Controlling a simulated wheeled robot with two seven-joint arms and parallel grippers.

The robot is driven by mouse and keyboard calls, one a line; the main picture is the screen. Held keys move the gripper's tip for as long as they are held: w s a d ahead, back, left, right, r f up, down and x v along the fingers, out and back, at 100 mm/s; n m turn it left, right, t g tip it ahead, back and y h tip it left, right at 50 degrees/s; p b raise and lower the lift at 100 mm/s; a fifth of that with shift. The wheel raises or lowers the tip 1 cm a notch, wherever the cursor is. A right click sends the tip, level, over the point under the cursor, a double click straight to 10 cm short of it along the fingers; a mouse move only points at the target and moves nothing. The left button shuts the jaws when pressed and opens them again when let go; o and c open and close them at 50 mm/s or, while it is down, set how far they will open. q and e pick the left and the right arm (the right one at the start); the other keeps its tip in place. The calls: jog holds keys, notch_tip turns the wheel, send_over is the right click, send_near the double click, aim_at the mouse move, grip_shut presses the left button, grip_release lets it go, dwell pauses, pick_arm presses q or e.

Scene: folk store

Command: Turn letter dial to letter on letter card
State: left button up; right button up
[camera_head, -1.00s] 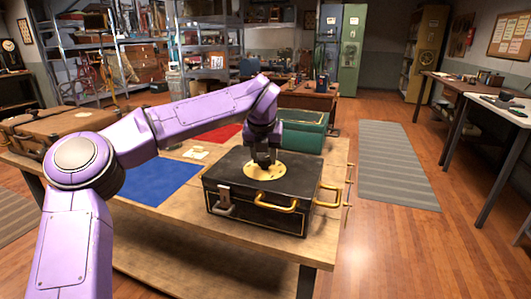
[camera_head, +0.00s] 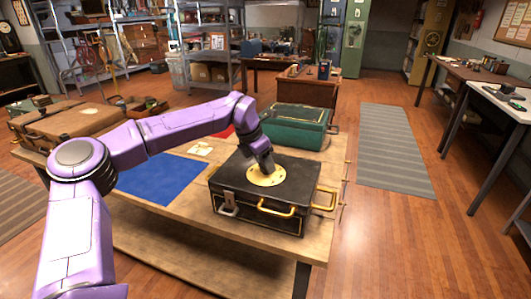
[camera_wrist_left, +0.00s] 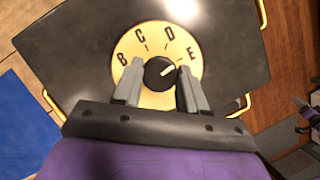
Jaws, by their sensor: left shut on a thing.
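A black case (camera_head: 245,202) stands on the wooden table with a round yellow letter dial plate (camera_head: 283,178) on its lid. In the left wrist view the plate (camera_wrist_left: 128,47) shows B, C, D and E around a black knob (camera_wrist_left: 157,74). The knob's pale pointer slants to the right, roughly toward E; its exact mark is hard to tell. My left gripper (camera_head: 266,166) reaches down to the dial, its fingers (camera_wrist_left: 160,70) on both sides of the knob and shut on it. The plate's lower part is hidden. A pale card (camera_head: 200,148) lies left of the case, its print unreadable.
A green case (camera_head: 297,128) stands behind the black one. A blue mat (camera_head: 160,178) and a brown suitcase (camera_head: 80,130) lie to the left. Yellow handles (camera_head: 276,210) stick out from the case's front and right side.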

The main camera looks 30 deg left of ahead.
pick_arm(q)
jog(key=shift+a+m+h+p, duration=0.1)
jog(key=shift+m+h+p, duration=0.2)
jog(key=shift+m+p, duration=0.5)
pick_arm(e)
jog(key=shift+r, duration=1.05)
pick_arm(q)
jog(key=o, duration=1)
jog(key=shift+o, duration=0.2)
jog(key=shift+r, duration=0.1)
jog(key=b+v, duration=0.1)
jog(key=v, duration=0.9)
jog(key=shift+r, duration=0.2)
pick_arm(e)
jog(key=shift+f, duration=0.45)
